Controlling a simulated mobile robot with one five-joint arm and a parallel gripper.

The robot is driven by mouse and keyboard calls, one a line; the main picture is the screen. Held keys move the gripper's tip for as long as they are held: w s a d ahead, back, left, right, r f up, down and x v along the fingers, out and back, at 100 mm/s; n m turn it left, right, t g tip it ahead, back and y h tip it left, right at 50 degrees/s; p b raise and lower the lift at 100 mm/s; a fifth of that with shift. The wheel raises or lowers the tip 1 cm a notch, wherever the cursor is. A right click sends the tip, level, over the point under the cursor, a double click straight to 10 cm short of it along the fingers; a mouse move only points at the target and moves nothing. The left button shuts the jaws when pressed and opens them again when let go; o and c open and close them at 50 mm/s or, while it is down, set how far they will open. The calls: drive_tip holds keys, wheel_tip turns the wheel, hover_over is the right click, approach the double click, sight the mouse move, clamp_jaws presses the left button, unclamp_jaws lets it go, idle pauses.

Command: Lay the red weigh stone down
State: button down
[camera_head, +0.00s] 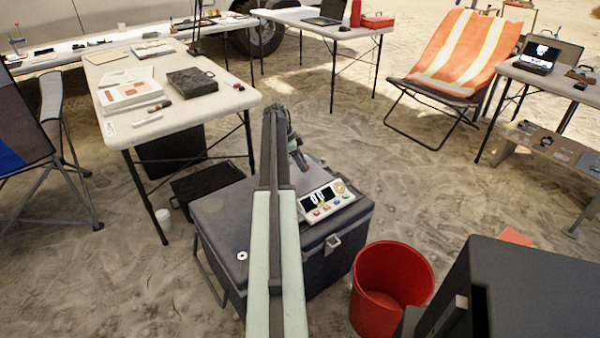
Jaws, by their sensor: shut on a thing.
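My arm reaches forward from the bottom middle, and my gripper (295,146) hangs at its far end, pointing down above the back of a dark grey case. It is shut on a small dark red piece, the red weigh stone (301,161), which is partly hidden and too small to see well. A white weighing scale (318,207) with a dark display and coloured buttons sits on the case just below and right of the stone. I cannot tell whether the stone touches anything beneath it.
The dark grey case (222,222) has a bare lid on the left. A red bucket (391,275) stands on the sand to its right. A white table (222,99) with papers and a dark box is behind left. An orange striped chair (462,45) stands behind right.

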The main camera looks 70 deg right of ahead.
drive_tip(key=shift+w+d, duration=0.25)
drive_tip(key=shift+d, duration=0.2)
wheel_tip(320, 180, down, 4)
drive_tip(key=b, duration=0.4)
drive_tip(key=shift+r, duration=0.2)
drive_tip(key=shift+f, duration=0.2)
drive_tip(key=c, duration=0.9)
unclamp_jaws()
